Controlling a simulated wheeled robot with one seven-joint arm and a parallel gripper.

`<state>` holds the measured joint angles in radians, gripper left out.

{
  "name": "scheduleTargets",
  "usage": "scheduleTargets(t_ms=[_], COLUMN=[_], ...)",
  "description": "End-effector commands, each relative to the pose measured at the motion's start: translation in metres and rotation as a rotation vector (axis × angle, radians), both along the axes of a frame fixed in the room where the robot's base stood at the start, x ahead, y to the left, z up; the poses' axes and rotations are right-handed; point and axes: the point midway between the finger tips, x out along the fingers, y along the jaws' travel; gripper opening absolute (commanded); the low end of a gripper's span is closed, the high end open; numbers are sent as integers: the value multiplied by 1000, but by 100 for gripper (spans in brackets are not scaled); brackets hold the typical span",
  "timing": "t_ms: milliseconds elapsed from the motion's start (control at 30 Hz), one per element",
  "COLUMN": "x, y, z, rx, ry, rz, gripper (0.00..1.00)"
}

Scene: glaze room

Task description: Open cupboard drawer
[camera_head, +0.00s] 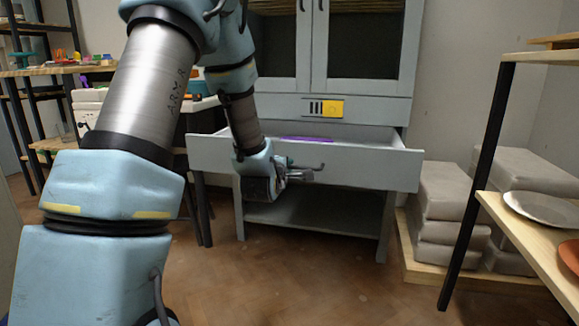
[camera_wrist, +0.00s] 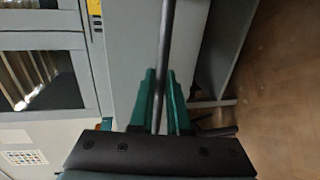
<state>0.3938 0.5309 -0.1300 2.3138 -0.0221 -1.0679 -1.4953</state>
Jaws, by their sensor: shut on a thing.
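The grey cupboard (camera_head: 362,108) stands ahead, with two glazed doors above and an open shelf below. Its wide drawer (camera_head: 365,168) is pulled out well from the cupboard body, and I see into it from above. A purple thing (camera_head: 305,139) lies inside toward the back. My gripper (camera_head: 308,174) is at the middle of the drawer front. In the wrist view, its green fingers (camera_wrist: 160,105) are shut on the dark bar handle (camera_wrist: 167,45). My forearm hides part of the drawer's left side.
Stacked grey bags (camera_head: 448,205) sit on a wooden pallet right of the cupboard. A shelf rack with a plate (camera_head: 545,208) stands at the right front. A table with several items (camera_head: 50,70) is at the left.

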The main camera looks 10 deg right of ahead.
Motion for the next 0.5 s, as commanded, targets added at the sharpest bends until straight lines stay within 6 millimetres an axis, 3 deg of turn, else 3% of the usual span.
scheduleTargets(t_ms=[400, 433, 500], x=[-1, -1, -1], y=[1, 1, 1], z=[-1, -1, -1], rx=[1, 1, 1], ry=[2, 2, 2], rz=[1, 1, 1], gripper=[0, 18, 26])
